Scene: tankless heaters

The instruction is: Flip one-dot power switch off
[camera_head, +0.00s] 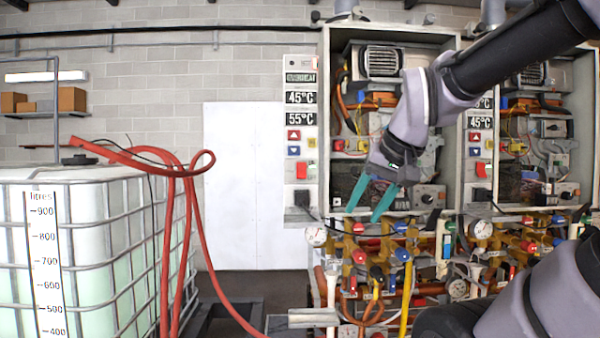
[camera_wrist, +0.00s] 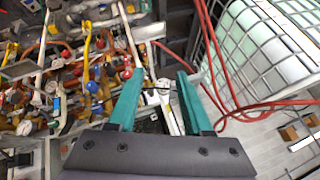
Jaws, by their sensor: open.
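A red rocker switch (camera_head: 302,170) sits on the grey control panel of the left heater, below the temperature displays. A similar red switch (camera_head: 480,169) is on the right heater's panel. The dot marks are too small to read on either. My gripper (camera_head: 364,214) is open and empty, with its teal fingers pointing down in front of the left heater's lower part. It is right of and lower than the left red switch in the picture. The fingers also show in the wrist view (camera_wrist: 158,85), with nothing between them that I can tell is held.
Pipes, valves and gauges (camera_head: 390,255) crowd the space below the heaters. A caged water tank (camera_head: 105,230) with red hoses (camera_head: 180,240) stands at left. Open floor (camera_head: 250,286) lies before the white door (camera_head: 243,185).

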